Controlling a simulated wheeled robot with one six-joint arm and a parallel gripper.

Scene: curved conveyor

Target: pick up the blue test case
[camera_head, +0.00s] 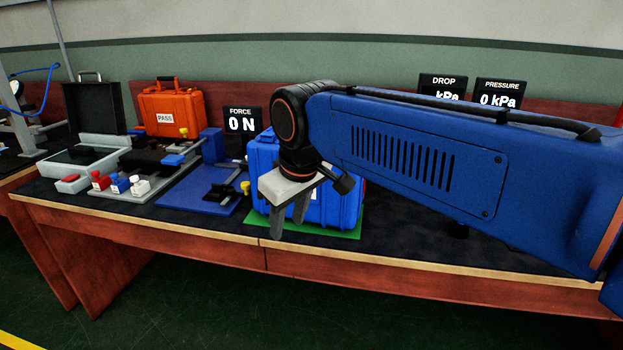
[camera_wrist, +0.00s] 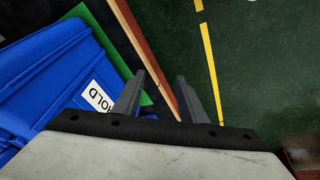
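The blue test case (camera_head: 336,206) stands upright on a green mat (camera_head: 345,234) on the table, partly hidden behind my gripper and arm in the head view. My gripper (camera_head: 289,228) points down in front of the case, with its fingers apart and nothing between them. In the wrist view the blue case (camera_wrist: 45,70) fills the left side, with a white label reading HOLD (camera_wrist: 98,97). The fingers of my gripper (camera_wrist: 159,97) are spread to the right of the case, over the table's front edge and the floor. The case's handle cannot be made out.
An orange case (camera_head: 172,110) marked PASS stands at the back left. A blue plate fixture (camera_head: 200,190), colored switches (camera_head: 118,184) and an open black-lidded box (camera_head: 92,108) lie left. A FORCE display (camera_head: 241,125) stands behind. The table's front edge (camera_head: 330,262) runs below my gripper.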

